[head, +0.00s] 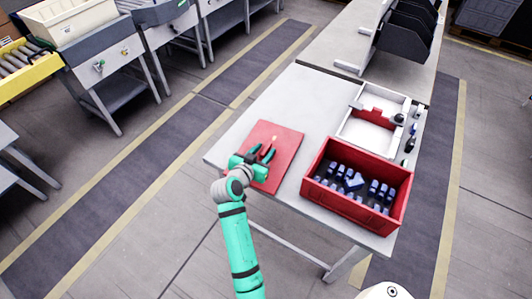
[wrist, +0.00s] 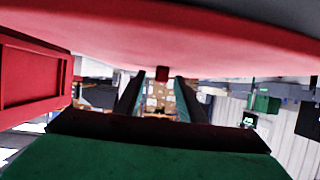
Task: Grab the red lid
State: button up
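The red lid (head: 285,140) is a flat red panel lying on the left part of the white table. It also fills the upper part of the wrist view (wrist: 200,42) as a broad red surface. My gripper (head: 263,150) is over the lid, low and close to it. In the wrist view its two dark fingers (wrist: 162,80) are apart, so it is open. A small red block (wrist: 162,73) shows between the fingertips, near the lid's edge; I cannot tell whether it is part of the lid or touched by the fingers.
A red crate (head: 322,187) with several dark and blue items stands right of the lid; a red box wall (wrist: 35,80) shows left in the wrist view. A white tray (head: 400,105) with a red part lies behind the crate. The table (head: 300,95) is clear behind the lid.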

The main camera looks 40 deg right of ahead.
jog(key=shift+c, duration=0.2)
grip_shut()
